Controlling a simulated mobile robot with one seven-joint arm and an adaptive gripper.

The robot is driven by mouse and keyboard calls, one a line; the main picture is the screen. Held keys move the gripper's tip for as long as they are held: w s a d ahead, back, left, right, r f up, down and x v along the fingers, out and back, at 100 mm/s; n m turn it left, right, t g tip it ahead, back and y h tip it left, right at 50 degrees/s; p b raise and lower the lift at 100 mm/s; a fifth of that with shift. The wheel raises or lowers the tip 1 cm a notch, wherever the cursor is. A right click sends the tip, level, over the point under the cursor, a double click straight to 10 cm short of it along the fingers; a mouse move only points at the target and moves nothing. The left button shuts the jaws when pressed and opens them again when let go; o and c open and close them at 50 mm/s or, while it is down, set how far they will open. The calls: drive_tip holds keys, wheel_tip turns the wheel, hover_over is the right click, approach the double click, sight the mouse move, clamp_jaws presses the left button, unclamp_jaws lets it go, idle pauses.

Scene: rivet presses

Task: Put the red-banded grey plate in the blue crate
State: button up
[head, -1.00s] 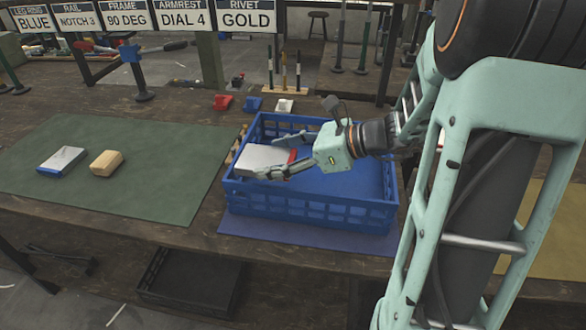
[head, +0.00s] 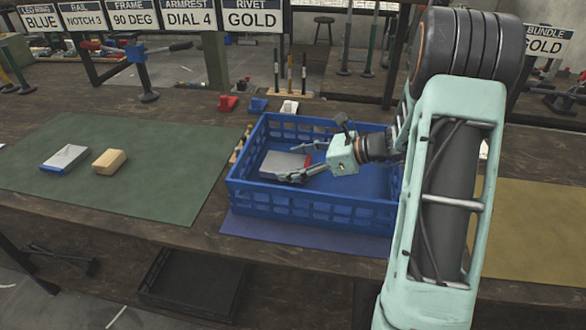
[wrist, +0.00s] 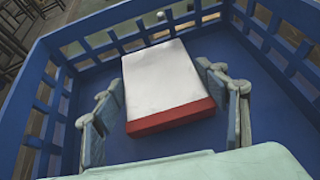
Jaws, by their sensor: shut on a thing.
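The grey plate (head: 283,164) with a red band on its near end is inside the blue crate (head: 310,207), toward the left side. In the wrist view the plate (wrist: 160,78) lies flat, red band toward my gripper, with the crate's wall (wrist: 30,95) around it. My gripper (head: 291,160) reaches into the crate from the right. I cannot tell for sure whether the plate's underside touches the crate floor.
A green mat (head: 120,190) at left holds a blue-edged grey plate (head: 64,158) and a tan block (head: 109,161). Small red (head: 228,103), blue (head: 257,105) and white (head: 290,107) pieces stand behind the crate. A yellow mat (head: 530,235) lies at right.

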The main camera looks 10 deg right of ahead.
drive_tip(key=shift+f, duration=0.75)
drive_tip(key=o, duration=2)
drive_tip(key=shift+f, duration=0.15)
drive_tip(key=shift+r, duration=0.2)
drive_tip(key=p+v, duration=0.1)
drive_tip(key=v, duration=0.6)
drive_tip(key=shift+s+d, duration=0.15)
drive_tip(key=shift+d, duration=0.05)
